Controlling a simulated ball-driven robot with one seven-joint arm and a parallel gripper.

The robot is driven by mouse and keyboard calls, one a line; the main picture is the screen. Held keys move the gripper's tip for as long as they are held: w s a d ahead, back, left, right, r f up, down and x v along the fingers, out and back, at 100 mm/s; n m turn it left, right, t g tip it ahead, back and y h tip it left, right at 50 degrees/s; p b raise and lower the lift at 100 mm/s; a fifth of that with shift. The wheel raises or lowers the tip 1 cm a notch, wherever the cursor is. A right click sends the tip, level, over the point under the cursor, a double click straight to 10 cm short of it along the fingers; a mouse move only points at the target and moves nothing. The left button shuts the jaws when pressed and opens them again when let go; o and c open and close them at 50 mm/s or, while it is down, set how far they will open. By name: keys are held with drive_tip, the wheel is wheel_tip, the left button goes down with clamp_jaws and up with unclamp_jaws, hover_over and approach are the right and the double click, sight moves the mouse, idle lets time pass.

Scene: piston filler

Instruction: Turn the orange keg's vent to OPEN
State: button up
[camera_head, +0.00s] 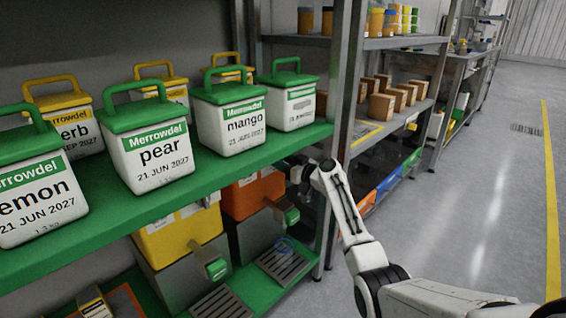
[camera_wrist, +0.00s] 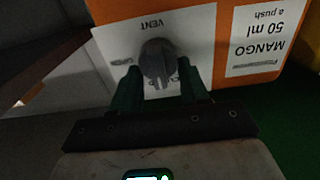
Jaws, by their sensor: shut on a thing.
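The orange keg (camera_head: 250,193) stands under the green shelf; in the wrist view the orange keg (camera_wrist: 208,5) fills the top and carries a white VENT plate (camera_wrist: 198,38). The grey vent knob (camera_wrist: 157,56) sits on that plate between the two dark green fingers of my gripper (camera_wrist: 158,76), which is shut on it. An OPEN mark shows left of the knob; another mark below it is partly covered by the knob and fingers. I cannot tell exactly where the knob points. In the head view my gripper (camera_head: 296,168) reaches the keg's upper right, partly hidden by the shelf edge.
A yellow keg (camera_head: 178,238) stands left of the orange one. Labelled tubs such as the mango tub (camera_head: 230,122) stand on the green shelf (camera_head: 200,190) just above my gripper. A metal shelf post (camera_head: 345,90) rises close beside my arm. The floor to the right is clear.

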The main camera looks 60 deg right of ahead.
drive_tip(key=c, duration=0.3)
drive_tip(key=shift+c, duration=0.2)
drive_tip(key=m, duration=0.3)
drive_tip(key=shift+d+m+b, duration=0.15)
drive_tip(key=shift+m+b, duration=0.15)
drive_tip(key=shift+m, duration=0.1)
drive_tip(key=shift+s+d+f+m+p, duration=0.15)
drive_tip(key=shift+m+p, duration=0.4)
drive_tip(key=shift+m, duration=1.75)
drive_tip(key=shift+d+f+m+p, duration=0.2)
drive_tip(key=shift+m+p, duration=0.35)
drive_tip(key=shift+m, duration=1.75)
drive_tip(key=shift+s+d+f+m+p, duration=0.1)
drive_tip(key=shift+f+m+p, duration=0.3)
drive_tip(key=shift+m, duration=2.2)
